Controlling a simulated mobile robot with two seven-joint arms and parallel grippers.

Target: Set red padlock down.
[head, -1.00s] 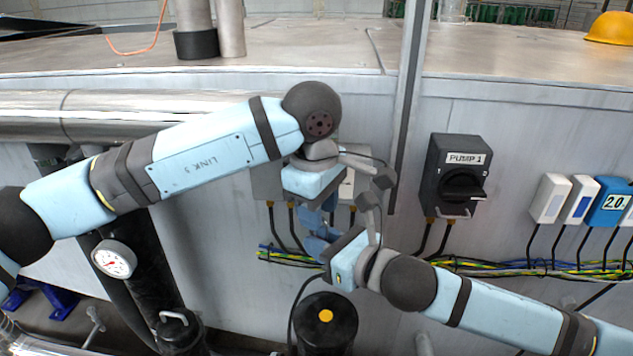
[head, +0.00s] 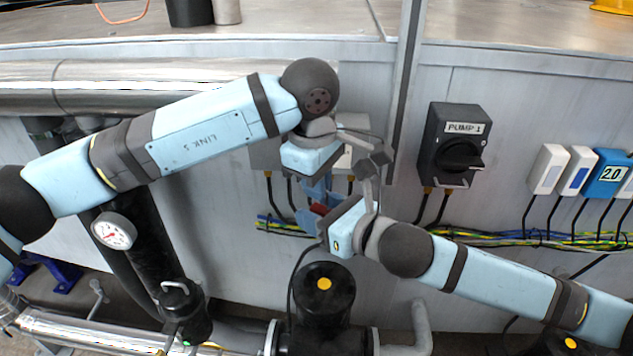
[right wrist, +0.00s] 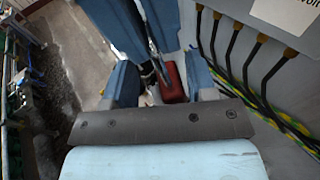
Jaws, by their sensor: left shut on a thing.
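The red padlock (head: 319,209) shows as a small red patch between my two grippers in the head view, mostly hidden by fingers. In the right wrist view its red body (right wrist: 173,82) hangs at the tips of my left gripper (right wrist: 142,55), which comes in from the top and is shut on it. My left gripper (head: 318,191) points down in the head view. My right gripper (head: 312,220) is just below it; in the right wrist view its fingers (right wrist: 162,80) are spread, with the padlock between them, nearer the right finger. A gap remains on the left side.
The black PUMP 1 switch box (head: 455,146) is on the wall right of the grippers. Yellow-green cables (head: 480,236) run along the wall close behind them. A black cylinder with a yellow dot (head: 324,284) stands below. A gauge (head: 113,231) is at left.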

